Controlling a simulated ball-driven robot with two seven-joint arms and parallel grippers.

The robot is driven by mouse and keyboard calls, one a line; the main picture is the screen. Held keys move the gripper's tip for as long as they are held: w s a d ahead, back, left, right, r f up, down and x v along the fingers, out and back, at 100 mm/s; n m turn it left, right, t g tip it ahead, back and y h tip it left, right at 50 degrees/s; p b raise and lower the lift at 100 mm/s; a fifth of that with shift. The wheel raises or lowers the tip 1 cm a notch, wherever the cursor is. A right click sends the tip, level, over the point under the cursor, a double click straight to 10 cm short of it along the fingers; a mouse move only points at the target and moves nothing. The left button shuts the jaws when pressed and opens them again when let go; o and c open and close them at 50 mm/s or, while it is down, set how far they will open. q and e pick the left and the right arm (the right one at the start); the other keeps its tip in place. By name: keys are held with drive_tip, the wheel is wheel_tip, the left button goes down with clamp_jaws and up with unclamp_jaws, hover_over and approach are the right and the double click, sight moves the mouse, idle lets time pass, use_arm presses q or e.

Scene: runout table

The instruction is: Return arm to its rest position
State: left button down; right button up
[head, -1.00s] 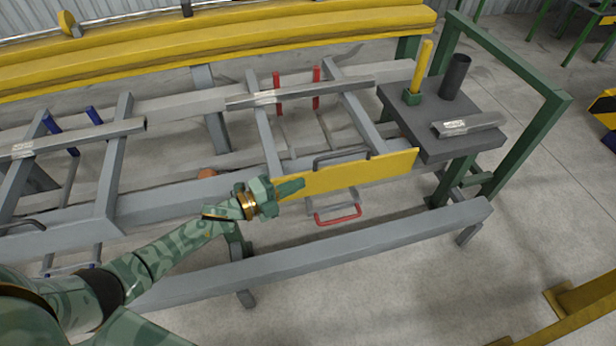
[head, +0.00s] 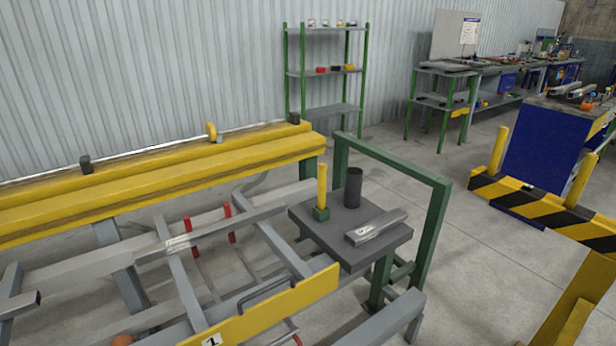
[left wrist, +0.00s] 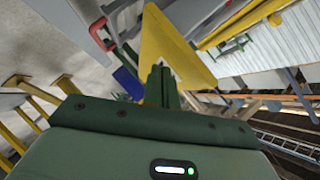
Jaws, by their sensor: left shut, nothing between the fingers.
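My left gripper (left wrist: 162,88) shows in the left wrist view with its green fingers together and nothing between them. The yellow plate (left wrist: 165,45) of the runout table is beyond the fingertips there; I cannot tell how far apart they are. My left arm is out of the head view now. My right gripper is in neither view. In the head view the runout table's yellow plate (head: 270,312) bears a number 1 label and has a dark handle above it.
A dark platform (head: 312,232) holds a metal bar piece (head: 377,227), a black cylinder (head: 353,187) and a yellow post (head: 322,187). A green frame (head: 440,215) stands beside it. Shelves (head: 325,72) and a striped barrier (head: 545,218) stand farther back. Floor between is clear.

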use_arm(q)
drive_tip(key=s+a+f+n+g+y+p, duration=0.1)
drive_tip(key=s+f+n+g+y, duration=0.15)
drive_tip(key=s+f, duration=0.5)
drive_tip(key=s+a+f+n+g+y+p, duration=0.1)
drive_tip(key=s+f+n+g, duration=0.25)
drive_tip(key=s, duration=0.65)
drive_tip(key=s+a+f+n+g+y+p, duration=0.1)
drive_tip(key=s+f+n+g, duration=0.15)
drive_tip(key=s+f, duration=0.5)
drive_tip(key=s+d+n+g+p, duration=0.1)
drive_tip(key=s+d+g, duration=0.1)
drive_tip(key=s, duration=1.2)
drive_tip(key=s+d+n+g+p, duration=0.1)
drive_tip(key=s+d, duration=0.4)
drive_tip(key=s, duration=0.9)
drive_tip(key=shift+s+n+g, duration=0.35)
drive_tip(key=shift+n+g, duration=0.3)
drive_tip(key=shift+g, duration=0.1)
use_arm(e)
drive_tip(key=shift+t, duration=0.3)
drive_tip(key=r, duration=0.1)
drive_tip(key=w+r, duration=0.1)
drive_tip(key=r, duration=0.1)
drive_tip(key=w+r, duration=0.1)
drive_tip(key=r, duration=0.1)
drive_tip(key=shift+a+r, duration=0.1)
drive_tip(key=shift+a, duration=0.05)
use_arm(q)
drive_tip(key=shift+r, duration=0.1)
